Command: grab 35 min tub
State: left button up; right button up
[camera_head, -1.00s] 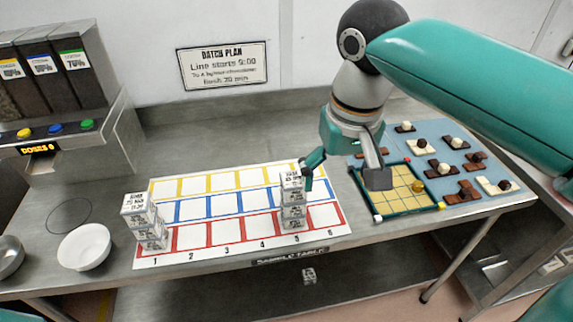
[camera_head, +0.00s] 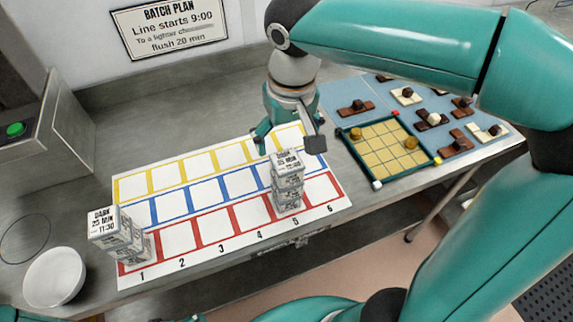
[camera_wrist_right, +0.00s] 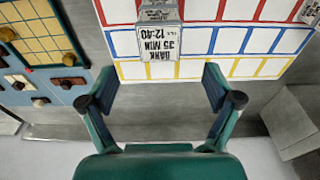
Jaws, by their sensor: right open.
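The 35 min tub (camera_head: 287,160) is a small translucent tub with a white label, on top of a stack at column 5 of the sample mat. Its label reads "DARK 35 MIN 12:40" in the right wrist view (camera_wrist_right: 158,45). My right gripper (camera_head: 290,148) is open and empty, just behind the stack. In the right wrist view my open fingers (camera_wrist_right: 162,98) point at the tub, which lies beyond the fingertips, roughly centred between them. No contact shows. My left gripper is not in view.
Another stack, topped by a "DARK 25 MIN 11:30" tub (camera_head: 103,222), stands at the mat's left end by a white bowl (camera_head: 55,277). A yellow gridded tray (camera_head: 384,150) and chocolate pieces on a blue mat (camera_head: 333,94) lie to the right. The mat's middle (camera_head: 204,196) is clear.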

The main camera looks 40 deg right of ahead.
aim_at(287, 161)
notch_tip(287, 161, down, 3)
jog(key=shift+w+r, duration=0.1)
jog(key=shift+w, duration=0.05)
jog(key=shift+d+f+p, duration=0.1)
jog(key=shift+f+p, duration=0.35)
jog(key=shift+f, duration=2.5)
jog(key=c, duration=1.3)
